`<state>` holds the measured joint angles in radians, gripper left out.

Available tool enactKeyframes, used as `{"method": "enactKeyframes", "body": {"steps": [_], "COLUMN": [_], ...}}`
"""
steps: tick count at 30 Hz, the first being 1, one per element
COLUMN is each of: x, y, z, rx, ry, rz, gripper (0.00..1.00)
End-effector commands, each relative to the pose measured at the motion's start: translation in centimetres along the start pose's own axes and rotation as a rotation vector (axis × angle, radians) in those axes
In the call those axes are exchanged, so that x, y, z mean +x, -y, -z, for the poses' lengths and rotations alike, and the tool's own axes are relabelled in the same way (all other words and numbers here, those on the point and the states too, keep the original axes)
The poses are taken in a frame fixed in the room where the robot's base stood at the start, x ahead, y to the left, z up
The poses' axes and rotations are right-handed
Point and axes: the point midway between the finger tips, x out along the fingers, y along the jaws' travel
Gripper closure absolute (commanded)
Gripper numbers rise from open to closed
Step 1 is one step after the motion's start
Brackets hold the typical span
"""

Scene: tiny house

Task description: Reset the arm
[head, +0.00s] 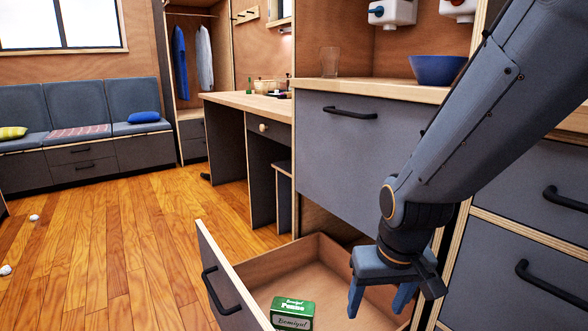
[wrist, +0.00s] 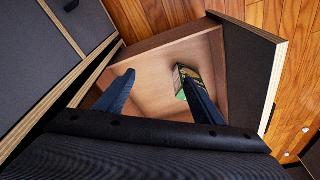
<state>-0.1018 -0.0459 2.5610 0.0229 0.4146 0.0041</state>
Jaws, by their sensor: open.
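My gripper (head: 380,302) hangs from my arm over the open drawer at the lower right of the head view. Its two blue fingers are spread with nothing between them. In the wrist view my gripper (wrist: 160,100) points down into the drawer, fingers apart. A green box with white lettering (head: 291,313) lies in the drawer, left of the gripper and apart from it in the head view. In the wrist view the green box (wrist: 180,75) is partly hidden behind the right finger.
The pulled-out drawer (head: 318,262) juts into the room below the counter (head: 385,92). A blue bowl (head: 437,70) and a clear glass (head: 329,61) stand on the counter. Wooden floor (head: 125,245) is open at left, with small white things (head: 34,217) on it.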

Motion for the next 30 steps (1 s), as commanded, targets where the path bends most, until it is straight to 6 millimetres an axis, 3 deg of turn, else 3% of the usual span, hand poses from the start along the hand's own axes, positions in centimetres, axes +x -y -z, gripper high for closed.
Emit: {"method": "enactKeyframes", "body": {"steps": [8,12,15,30], "x": [-2.8,-4.8,-6.0,-9.9], "y": [6.8,11.0,13.1,18.4], "z": [-2.1,-4.4,-6.0,-12.0], "rx": [-0.147,-0.248,-0.302,-0.488], "ry": [0.037,0.069,0.090,0.160], "rz": [0.059,0.100,0.122,0.189], "gripper": [0.38,0.38,0.38,0.38]}}
